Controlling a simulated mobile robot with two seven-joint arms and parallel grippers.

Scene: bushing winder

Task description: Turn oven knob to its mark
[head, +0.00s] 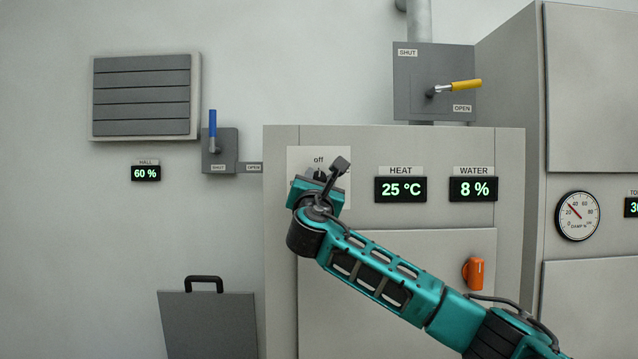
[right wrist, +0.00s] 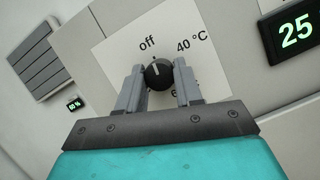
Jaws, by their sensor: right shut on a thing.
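The oven knob (right wrist: 158,75) is black and round with a white pointer line, on a white dial plate (head: 335,190). In the right wrist view the pointer aims up, close to the "off" label. A "40 °C" label stands to the right of the knob, and another label below it is mostly hidden by a finger. My right gripper (right wrist: 158,88) is shut on the knob, one grey finger on each side. In the head view my right arm and gripper (head: 320,180) cover most of the knob and plate. My left gripper is not in view.
Displays for HEAT (head: 401,189), 25 °C, and WATER (head: 473,188), 8 %, sit right of the plate. An orange handle (head: 473,273) sticks out below them. A yellow lever (head: 466,86) is above, and a blue lever (head: 213,124) is on the wall at left.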

